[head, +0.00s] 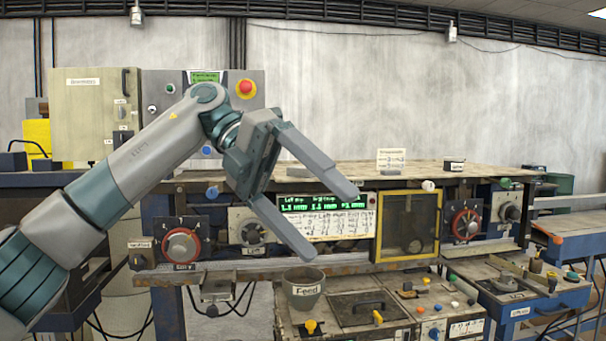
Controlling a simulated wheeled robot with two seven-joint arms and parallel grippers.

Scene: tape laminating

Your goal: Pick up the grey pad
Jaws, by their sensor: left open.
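A small flat grey piece that looks like the grey pad (290,168) lies on the worn top of the workbench (365,170). It is partly hidden behind the upper finger of my left gripper (329,222). My left gripper is open and empty, its two fingers pointing down and to the right. It appears in front of the bench, between the camera and the pad, and I see no contact with the pad. My right gripper is not in view.
A white card (391,159) and a small dark box (454,164) stand on the bench top. A control box with a red button (246,88) stands at back left. Below are the dials, a lit display (325,202) and a grey feed cup (304,288).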

